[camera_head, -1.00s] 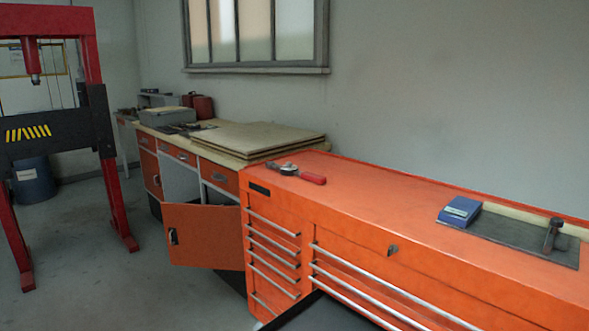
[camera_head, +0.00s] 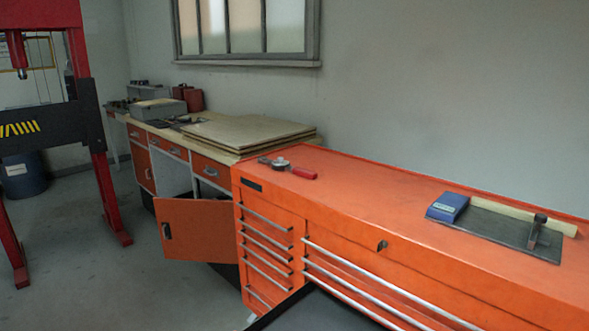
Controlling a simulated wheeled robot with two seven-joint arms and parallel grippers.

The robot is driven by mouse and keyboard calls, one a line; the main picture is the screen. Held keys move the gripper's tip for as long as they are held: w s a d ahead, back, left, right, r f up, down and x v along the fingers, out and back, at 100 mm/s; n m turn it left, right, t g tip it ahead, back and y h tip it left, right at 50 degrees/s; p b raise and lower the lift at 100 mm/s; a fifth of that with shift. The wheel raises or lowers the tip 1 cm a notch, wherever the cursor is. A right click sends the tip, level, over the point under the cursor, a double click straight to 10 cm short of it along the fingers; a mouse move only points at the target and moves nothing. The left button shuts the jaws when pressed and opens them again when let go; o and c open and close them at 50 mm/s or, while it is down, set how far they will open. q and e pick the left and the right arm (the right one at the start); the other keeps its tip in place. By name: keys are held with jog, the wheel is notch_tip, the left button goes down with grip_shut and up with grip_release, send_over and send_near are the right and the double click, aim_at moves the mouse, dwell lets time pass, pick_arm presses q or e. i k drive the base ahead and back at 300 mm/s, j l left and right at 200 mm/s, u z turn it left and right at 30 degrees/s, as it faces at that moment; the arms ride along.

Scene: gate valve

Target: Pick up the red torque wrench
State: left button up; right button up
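The torque wrench (camera_head: 304,173) lies on the far left end of the orange cabinet top. It has a red handle pointing right and a grey round head with a dial at its left. It lies flat, with nothing on it. Neither of my grippers shows in the head view.
The orange drawer cabinet (camera_head: 380,200) has a dark mat (camera_head: 500,233) with a blue box (camera_head: 447,207) and a hammer-like tool (camera_head: 537,231) at right. Boards (camera_head: 245,133) lie on the workbench behind. A cabinet door (camera_head: 195,231) hangs open. A red press frame (camera_head: 97,165) stands at left.

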aim_at(285, 166)
jog(key=z, duration=0.4)
jog(key=j+z, duration=0.15)
jog(key=z, duration=0.25)
jog(key=i+j+z, duration=0.1)
jog(key=z, duration=0.3)
jog(key=j+z, duration=0.35)
jog(key=j, duration=0.25)
jog(key=j+z, duration=0.35)
jog(key=j, duration=0.25)
jog(key=k+j+z, duration=0.15)
jog(key=j+z, duration=0.25)
jog(key=j, duration=0.2)
jog(key=k+j, duration=0.1)
jog(key=j, duration=0.3)
jog(key=k+j+z, duration=0.1)
jog(key=j, duration=0.25)
jog(key=k+j, duration=0.15)
jog(key=j, duration=0.25)
jog(key=k+j+z, duration=0.1)
jog(key=j, duration=0.3)
jog(key=k+j, duration=0.2)
jog(key=j, duration=0.15)
jog(key=k+j, duration=0.15)
jog(key=j, duration=0.25)
jog(key=k+j, duration=0.15)
jog(key=j, duration=0.2)
jog(key=k+j, duration=0.1)
jog(key=j, duration=0.3)
jog(key=z, duration=0.05)
